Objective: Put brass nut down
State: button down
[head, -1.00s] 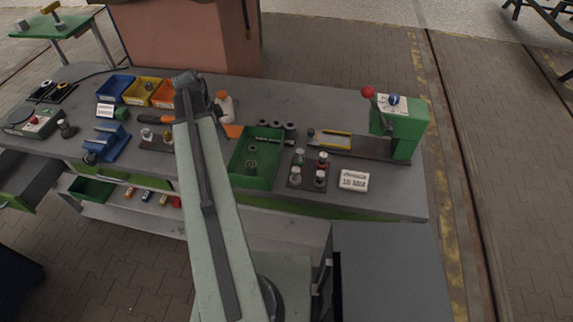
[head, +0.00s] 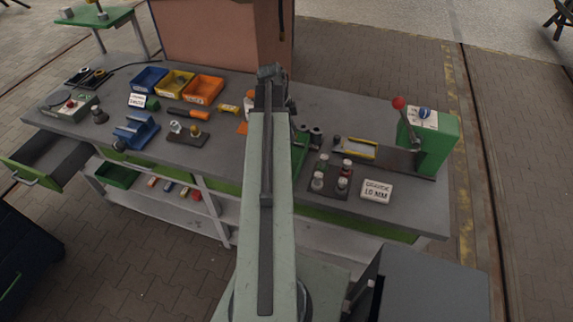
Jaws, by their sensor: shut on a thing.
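My arm (head: 267,190) reaches forward over the middle of the grey workbench (head: 330,95). Its far joint (head: 270,75) stands above the bench. My gripper is hidden behind the arm, so its jaws do not show. I cannot make out a brass nut in this view.
Blue (head: 149,78), yellow (head: 175,82) and orange bins (head: 204,89) stand at back left. Right of the arm are a board of small jars (head: 332,178), a white label block (head: 377,191) and a green fixture (head: 434,140). An open drawer (head: 45,160) juts out at left.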

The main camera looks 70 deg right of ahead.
aim_at(294, 156)
jog(key=shift+w+a, duration=0.1)
jog(key=shift+a, duration=0.05)
jog(key=n, duration=0.3)
jog(key=shift+s+r+h, duration=0.2)
jog(key=shift+s+h, duration=0.1)
notch_tip(294, 156, down, 11)
jog(key=b, duration=1)
jog(key=shift+r, duration=0.2)
jog(key=c, duration=1.1)
grip_release()
jog(key=shift+r, duration=0.1)
jog(key=shift+c, duration=0.2)
jog(key=p+v, duration=1.2)
jog(key=shift+r, duration=0.25)
